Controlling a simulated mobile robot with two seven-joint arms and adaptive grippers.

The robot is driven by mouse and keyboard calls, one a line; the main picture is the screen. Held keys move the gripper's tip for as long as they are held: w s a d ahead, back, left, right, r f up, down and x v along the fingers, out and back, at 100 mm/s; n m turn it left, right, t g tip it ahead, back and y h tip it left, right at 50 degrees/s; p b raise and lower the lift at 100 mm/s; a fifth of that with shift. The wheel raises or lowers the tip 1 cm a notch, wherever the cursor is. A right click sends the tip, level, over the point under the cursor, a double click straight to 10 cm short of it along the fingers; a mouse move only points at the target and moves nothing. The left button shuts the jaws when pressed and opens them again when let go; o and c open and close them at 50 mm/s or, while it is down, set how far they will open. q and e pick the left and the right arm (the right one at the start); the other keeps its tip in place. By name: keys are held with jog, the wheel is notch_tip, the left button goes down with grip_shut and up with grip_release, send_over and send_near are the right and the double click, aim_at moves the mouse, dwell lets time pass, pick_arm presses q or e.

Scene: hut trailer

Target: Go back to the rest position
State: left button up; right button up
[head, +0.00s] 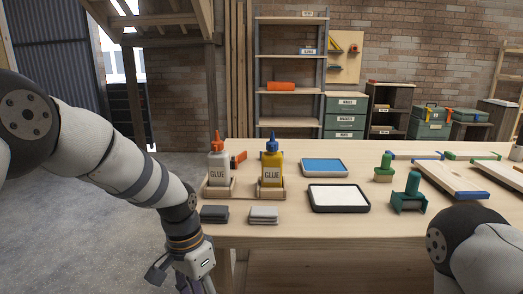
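My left arm comes in from the left and bends down, with its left gripper (188,284) at the bottom edge, left of the table's front corner. Its fingertips are cut off by the frame, so its opening cannot be judged. It is apart from the things on the table. My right arm shows only as a rounded link at the lower right; its gripper is out of view.
The wooden table (300,232) holds two glue bottles (218,168) (271,168) in wooden holders, dark and grey pads, a blue-topped tray (324,167), a white-topped tray (338,198), green-handled stamps (409,195) and wooden boards (452,180). Open concrete floor (75,240) lies left.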

pick_arm(q)
jog(key=s+a+f+n, duration=0.3)
jog(key=s+f, duration=0.9)
jog(key=f, duration=0.1)
jog(key=s+a+f+n, duration=0.1)
jog(key=s+a, duration=0.1)
jog(key=s, duration=0.5)
jog(key=s+a+f+n, duration=0.1)
jog(key=s+a+n, duration=0.1)
jog(key=s, duration=0.6)
jog(key=s+a+f+n+y, duration=0.1)
jog(key=s+a, duration=0.2)
jog(key=s, duration=0.4)
jog(key=shift+s+a+f+n+g, duration=0.2)
jog(key=shift+s+f+n+g, duration=0.1)
jog(key=shift+s, duration=0.1)
